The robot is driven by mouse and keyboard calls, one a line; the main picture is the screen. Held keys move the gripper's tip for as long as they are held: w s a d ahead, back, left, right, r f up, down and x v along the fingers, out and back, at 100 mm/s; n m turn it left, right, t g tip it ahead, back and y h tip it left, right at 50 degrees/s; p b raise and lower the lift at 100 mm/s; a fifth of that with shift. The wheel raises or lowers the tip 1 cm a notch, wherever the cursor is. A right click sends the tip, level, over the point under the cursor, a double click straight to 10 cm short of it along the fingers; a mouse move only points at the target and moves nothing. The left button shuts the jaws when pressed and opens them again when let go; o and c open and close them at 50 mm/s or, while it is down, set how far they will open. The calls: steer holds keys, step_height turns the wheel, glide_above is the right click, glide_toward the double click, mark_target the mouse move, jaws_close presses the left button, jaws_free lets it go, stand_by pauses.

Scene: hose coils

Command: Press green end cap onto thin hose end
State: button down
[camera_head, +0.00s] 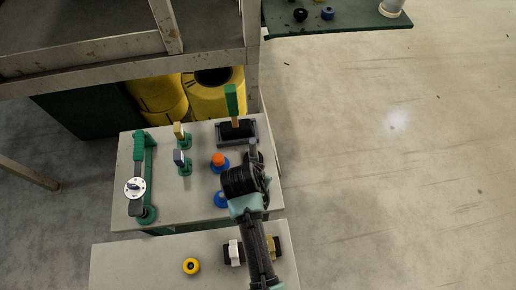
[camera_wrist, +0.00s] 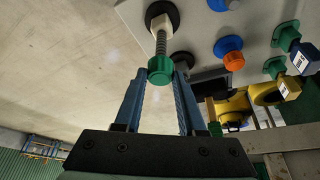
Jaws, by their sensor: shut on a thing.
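A green end cap (camera_wrist: 160,72) sits between the fingertips of my gripper (camera_wrist: 161,76) in the wrist view, and the gripper is shut on it. A thin ribbed hose (camera_wrist: 161,44) runs from the cap to a white block (camera_wrist: 160,24) on a black round base (camera_wrist: 172,11). The cap is in line with the hose end and appears to meet it. How far the hose goes into the cap cannot be seen. In the head view my arm and wrist hide the cap and the hose.
An orange knob (camera_head: 218,159) on a blue base stands close to my wrist on the grey table (camera_head: 205,205). A green upright piece (camera_head: 231,100) stands in a dark block (camera_head: 249,127) behind. A green lever fixture (camera_head: 149,180) is at left. A yellow ring (camera_head: 191,266) lies on the nearer table.

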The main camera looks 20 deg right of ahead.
steer(key=shift+c, duration=0.7)
jaws_free()
steer(key=shift+r, duration=0.25)
steer(key=shift+s+a+r+p, duration=0.2)
steer(key=shift+r+p, duration=0.25)
steer(key=shift+p, duration=0.3)
steer(key=shift+a+r+p, duration=0.1)
steer(key=shift+r+p, duration=0.2)
steer(key=shift+p, duration=0.1)
steer(key=shift+p+v, duration=1.1)
steer(key=shift+s+r, duration=0.1)
steer(key=b+v, duration=0.2)
steer(key=v, duration=1.1)
